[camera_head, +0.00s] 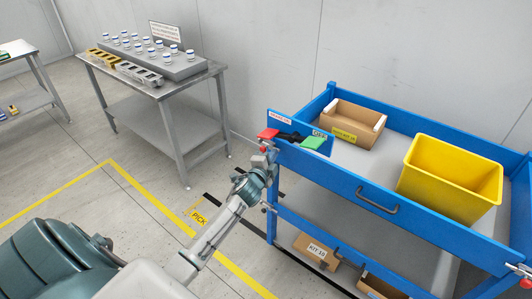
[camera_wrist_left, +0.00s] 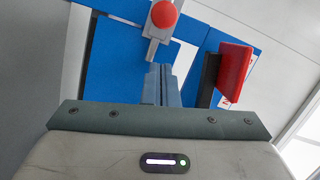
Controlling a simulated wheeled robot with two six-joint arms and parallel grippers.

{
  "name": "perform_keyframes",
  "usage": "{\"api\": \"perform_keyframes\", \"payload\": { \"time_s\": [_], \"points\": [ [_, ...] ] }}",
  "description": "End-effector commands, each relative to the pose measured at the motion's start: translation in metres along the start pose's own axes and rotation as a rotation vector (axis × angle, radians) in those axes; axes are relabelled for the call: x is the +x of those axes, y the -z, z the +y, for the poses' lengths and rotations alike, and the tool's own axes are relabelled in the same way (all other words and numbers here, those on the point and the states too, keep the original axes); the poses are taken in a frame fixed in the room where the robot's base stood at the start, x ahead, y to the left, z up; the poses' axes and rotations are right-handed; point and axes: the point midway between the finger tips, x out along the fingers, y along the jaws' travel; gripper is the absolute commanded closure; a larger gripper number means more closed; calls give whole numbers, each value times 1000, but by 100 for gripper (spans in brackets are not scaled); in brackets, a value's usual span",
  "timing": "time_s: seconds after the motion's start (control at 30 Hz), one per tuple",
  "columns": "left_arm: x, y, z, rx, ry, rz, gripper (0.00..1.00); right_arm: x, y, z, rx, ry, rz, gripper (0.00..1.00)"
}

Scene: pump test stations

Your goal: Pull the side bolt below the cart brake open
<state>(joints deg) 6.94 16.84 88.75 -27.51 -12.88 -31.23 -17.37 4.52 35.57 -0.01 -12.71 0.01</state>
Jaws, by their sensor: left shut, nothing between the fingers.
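The cart brake, with a red pedal (camera_head: 268,133) and a green pedal (camera_head: 312,142) on a black bar, sits at the near left corner of the blue cart (camera_head: 350,183). The red pedal also shows at the right of the left wrist view (camera_wrist_left: 235,70). The side bolt, a grey metal piece with a round red knob (camera_wrist_left: 164,14), is ahead of my fingers in that view. My left gripper (camera_wrist_left: 162,70) is shut and empty, its tips just short of the bolt's grey part; contact cannot be told. In the head view the left gripper (camera_head: 266,160) is below the brake and largely covers the bolt.
The cart carries a cardboard box (camera_head: 352,122) and a yellow bin (camera_head: 452,178), with kit boxes (camera_head: 316,250) on its lower shelf. A dark handle (camera_head: 377,201) protrudes from its near side. A steel table (camera_head: 160,90) stands back left. Floor between them is clear.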

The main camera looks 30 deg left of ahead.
Motion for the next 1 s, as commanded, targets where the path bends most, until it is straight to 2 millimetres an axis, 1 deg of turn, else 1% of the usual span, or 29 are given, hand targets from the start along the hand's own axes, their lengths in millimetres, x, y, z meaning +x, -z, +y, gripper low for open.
{"api": "perform_keyframes", "payload": {
  "time_s": [0.03,0.2,0.33,0.67,0.77,0.9,1.0],
  "points": [
    [1,-10,1,5,-3,-3,100,0,1,1,0,-1,1,64],
    [5,-24,2,4,-2,-1,100,1,3,2,-1,-2,5,64],
    [6,-28,1,1,-1,-1,100,1,3,2,-1,-2,5,64],
    [6,-30,1,2,-1,-1,100,1,3,2,0,-2,4,64],
    [8,-39,-1,5,-1,-1,100,2,3,2,0,-2,4,64],
    [14,-62,-7,6,-1,-2,100,5,3,1,0,-2,3,64],
    [16,-71,-10,3,-1,-1,100,5,4,1,0,-2,4,64]
  ]
}}
